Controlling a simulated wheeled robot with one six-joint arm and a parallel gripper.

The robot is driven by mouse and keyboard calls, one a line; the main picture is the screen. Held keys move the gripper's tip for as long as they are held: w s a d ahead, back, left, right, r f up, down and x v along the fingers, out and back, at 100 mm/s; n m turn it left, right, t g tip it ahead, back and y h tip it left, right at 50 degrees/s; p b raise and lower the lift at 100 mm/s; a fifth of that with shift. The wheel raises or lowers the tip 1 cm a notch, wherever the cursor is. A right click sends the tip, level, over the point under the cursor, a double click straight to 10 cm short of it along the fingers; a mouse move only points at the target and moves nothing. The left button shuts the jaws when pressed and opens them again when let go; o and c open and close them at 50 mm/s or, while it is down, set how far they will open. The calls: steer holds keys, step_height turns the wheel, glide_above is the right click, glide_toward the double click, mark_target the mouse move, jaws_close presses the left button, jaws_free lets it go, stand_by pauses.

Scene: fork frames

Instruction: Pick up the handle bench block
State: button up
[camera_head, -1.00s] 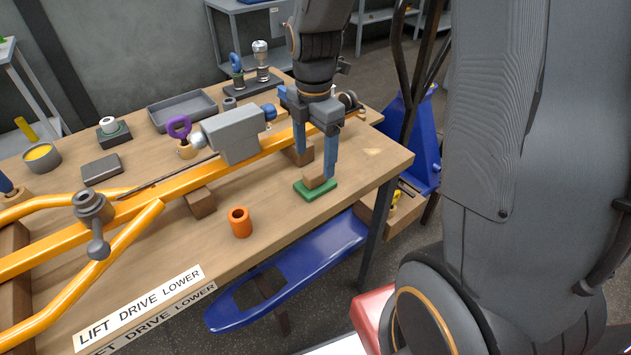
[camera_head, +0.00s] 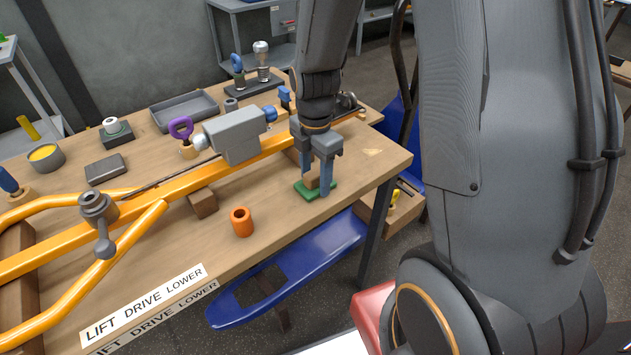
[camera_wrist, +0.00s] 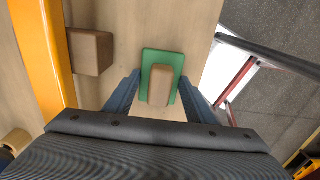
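A green plate (camera_head: 303,188) with an upright wooden block (camera_head: 312,181) on it lies near the right end of the bench; I take this as the handle bench block. In the wrist view the tan block (camera_wrist: 161,85) is centred on its green plate (camera_wrist: 163,58). My gripper (camera_head: 317,186) points down over it, with blue fingers on either side of the wooden block. In the wrist view my gripper (camera_wrist: 160,84) is open, with a gap between each finger and the block. Finger height above the plate is hard to tell.
A yellow frame (camera_head: 160,225) runs along the bench (camera_head: 275,235). A wooden support block (camera_wrist: 90,52) lies left of the plate in the wrist view. An orange cylinder (camera_head: 241,222) stands left of my gripper. The bench's right edge is close.

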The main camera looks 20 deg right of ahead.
mark_target(315, 172)
steer(key=c, duration=0.5)
steer(key=shift+r, duration=0.1)
step_height(315, 172, up, 10)
steer(key=shift+f+b, duration=0.1)
steer(key=shift+b, duration=0.6)
steer(key=o, duration=0.4)
steer(key=shift+c, duration=0.8)
